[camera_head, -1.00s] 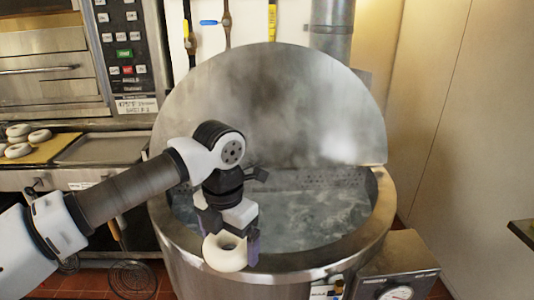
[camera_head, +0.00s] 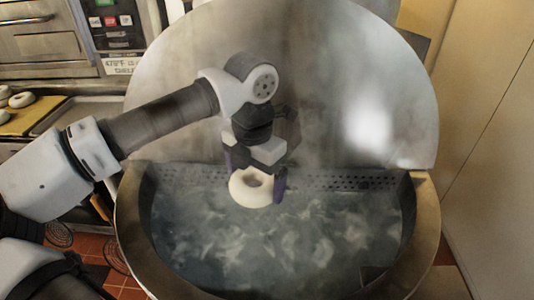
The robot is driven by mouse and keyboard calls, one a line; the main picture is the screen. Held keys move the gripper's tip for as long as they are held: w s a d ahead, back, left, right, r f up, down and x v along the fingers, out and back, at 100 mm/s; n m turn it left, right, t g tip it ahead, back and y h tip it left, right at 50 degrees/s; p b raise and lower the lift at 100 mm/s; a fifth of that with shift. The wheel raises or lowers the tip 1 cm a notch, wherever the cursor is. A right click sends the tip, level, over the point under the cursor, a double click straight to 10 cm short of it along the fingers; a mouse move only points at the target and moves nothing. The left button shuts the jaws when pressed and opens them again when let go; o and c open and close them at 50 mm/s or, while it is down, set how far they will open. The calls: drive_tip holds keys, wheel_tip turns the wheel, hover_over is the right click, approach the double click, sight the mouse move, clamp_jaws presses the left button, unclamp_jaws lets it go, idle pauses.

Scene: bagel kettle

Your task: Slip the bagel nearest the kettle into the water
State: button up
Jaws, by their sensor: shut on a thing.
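My gripper (camera_head: 257,181) is shut on a pale, ring-shaped bagel (camera_head: 250,194). The bagel hangs from the fingers inside the outline of the large steel kettle (camera_head: 128,225), over the water (camera_head: 285,245). It looks to be above the water near the back, perforated side; I cannot tell the exact gap. The water is bluish with pale foam or ripples, and steam drifts over it. The far part of the bagel is partly covered by the fingers.
The kettle's raised lid (camera_head: 345,90) stands behind my gripper. More bagels (camera_head: 22,100) lie on a board (camera_head: 38,120) at the far left, beside a metal tray (camera_head: 62,112). An oven (camera_head: 40,40) stands behind them. A plain wall is at right.

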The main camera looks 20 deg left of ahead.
sight(257, 191)
drive_tip(key=shift+w, duration=0.5)
drive_tip(key=shift+s+f+b, duration=0.1)
drive_tip(key=shift+f+b, duration=0.25)
drive_tip(key=shift+f, duration=0.15)
wheel_tip(257, 191, down, 17)
drive_tip(key=b, duration=1.3)
drive_tip(key=shift+f, duration=0.15)
drive_tip(key=o, duration=0.7)
wheel_tip(257, 191, up, 14)
drive_tip(key=shift+f+b, duration=0.1)
drive_tip(key=shift+b, duration=0.35)
